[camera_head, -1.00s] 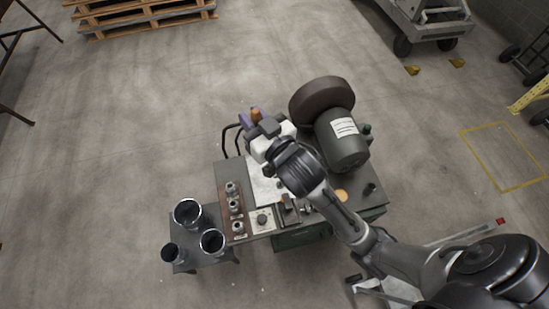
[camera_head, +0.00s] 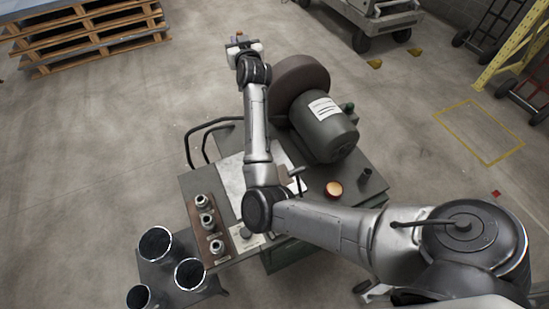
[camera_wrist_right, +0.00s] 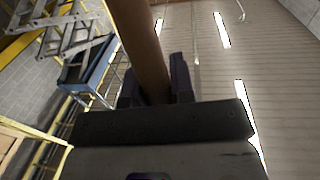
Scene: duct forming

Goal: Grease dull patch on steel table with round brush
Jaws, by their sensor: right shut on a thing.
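My right arm reaches across the bench. Its gripper (camera_head: 238,44) is beyond the bench's far edge, small in the head view. In the right wrist view the gripper (camera_wrist_right: 155,88) is shut on a brown cylindrical handle (camera_wrist_right: 142,45), perhaps the brush's; no bristles show. The steel table (camera_head: 372,187) has a dark grey top, with a pale, lightly marked plate (camera_head: 229,172) on it, partly behind my arm. I cannot tell which area is the dull patch. A small round pot with an orange-tan top (camera_head: 333,188) stands on the right side. My left gripper is out of view.
A large motor with a wheel (camera_head: 325,125) fills the bench's back right. A rack of metal fittings (camera_head: 209,224) and dark cups (camera_head: 155,243) stand at the left front. A small dark cup (camera_head: 365,176) is at right. Pallets (camera_head: 85,40) lie on the floor at far left.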

